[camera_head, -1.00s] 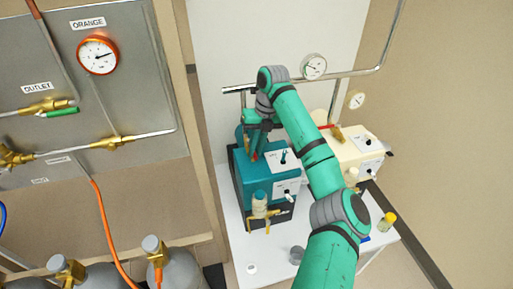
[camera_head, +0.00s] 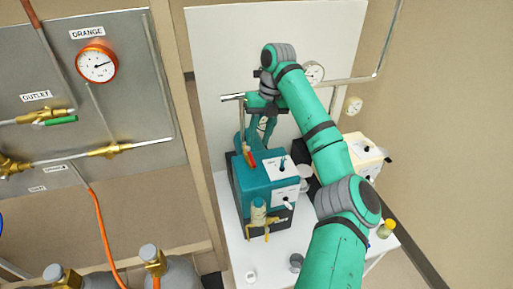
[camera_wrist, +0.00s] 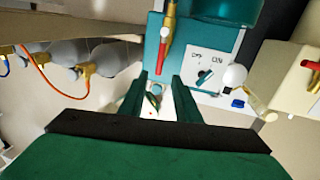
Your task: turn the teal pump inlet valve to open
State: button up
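The teal pump (camera_head: 262,190) stands on the white table. Its inlet valve (camera_head: 251,158) is at the pump's rear left, under a vertical pipe, with a red lever. In the wrist view the valve shows a brass body (camera_wrist: 168,28) and the red lever (camera_wrist: 162,58), which lies roughly in line with the pipe and points toward my gripper. My gripper (camera_wrist: 156,78) is open and empty, its fingertips just short of the lever's end in the picture; contact cannot be told. In the head view my gripper (camera_head: 264,135) is above the pump's rear, partly hidden by my arm.
A switch panel (camera_wrist: 207,75) is on the teal pump. A cream pump (camera_head: 362,155) with its own red lever (camera_wrist: 312,65) stands to the right, partly behind my arm. A gas panel (camera_head: 80,100) and cylinders (camera_head: 160,268) are at left. A beaker (camera_head: 296,262) stands at the table front.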

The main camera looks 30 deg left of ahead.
jog(key=shift+w+d+r, duration=0.15)
jog(key=shift+r, duration=1.2)
